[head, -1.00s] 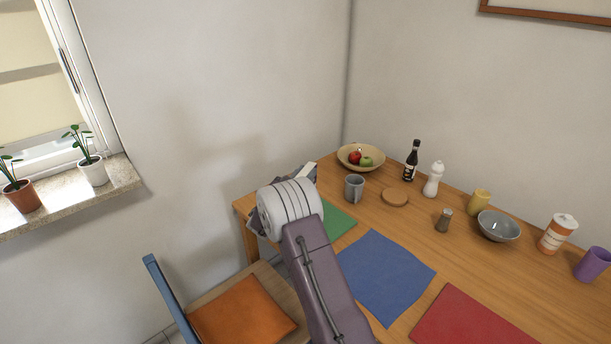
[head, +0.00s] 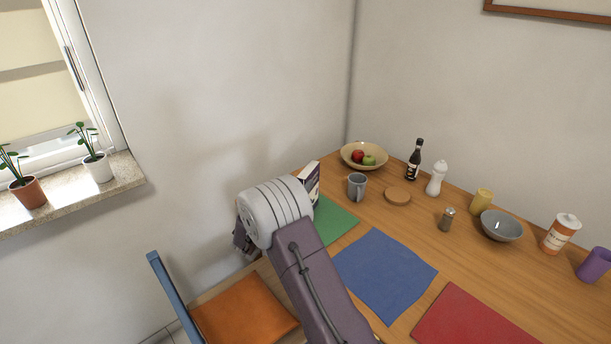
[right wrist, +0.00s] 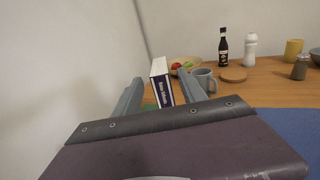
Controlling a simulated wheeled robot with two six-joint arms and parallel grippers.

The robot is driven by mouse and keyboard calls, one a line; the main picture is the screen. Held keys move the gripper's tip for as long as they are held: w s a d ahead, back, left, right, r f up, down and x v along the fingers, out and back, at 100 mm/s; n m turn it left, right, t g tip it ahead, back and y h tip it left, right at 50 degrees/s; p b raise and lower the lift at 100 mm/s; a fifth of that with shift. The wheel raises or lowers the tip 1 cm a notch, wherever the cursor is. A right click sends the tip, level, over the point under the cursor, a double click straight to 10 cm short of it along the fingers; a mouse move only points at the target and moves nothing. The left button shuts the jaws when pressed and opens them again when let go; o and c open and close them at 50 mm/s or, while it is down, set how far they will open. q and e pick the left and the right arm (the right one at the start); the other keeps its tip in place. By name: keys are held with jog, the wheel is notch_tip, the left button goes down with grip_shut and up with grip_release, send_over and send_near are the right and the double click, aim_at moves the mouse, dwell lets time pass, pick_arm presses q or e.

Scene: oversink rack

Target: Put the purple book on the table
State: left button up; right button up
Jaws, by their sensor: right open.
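The purple book (head: 311,184) stands upright at the left end of the wooden table (head: 400,222), by the green mat (head: 334,220); my wrist hides its lower part in the head view. In the right wrist view the book (right wrist: 162,88) shows its white page edges and dark lettered spine, ahead of and between the two fingers. My right gripper (right wrist: 166,98) is open and empty, drawn back from the book. In the head view its wrist covers most of it. My left gripper is not in view.
A grey mug (head: 356,186) stands close right of the book, with a fruit bowl (head: 352,152) behind. A coaster (head: 397,196), a dark bottle (head: 413,162) and several other items line the back. A blue chair (head: 170,290) with an orange cushion (head: 243,312) is at front left.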

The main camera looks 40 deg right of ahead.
jog(key=v, duration=0.4)
jog(key=shift+s+a, duration=0.2)
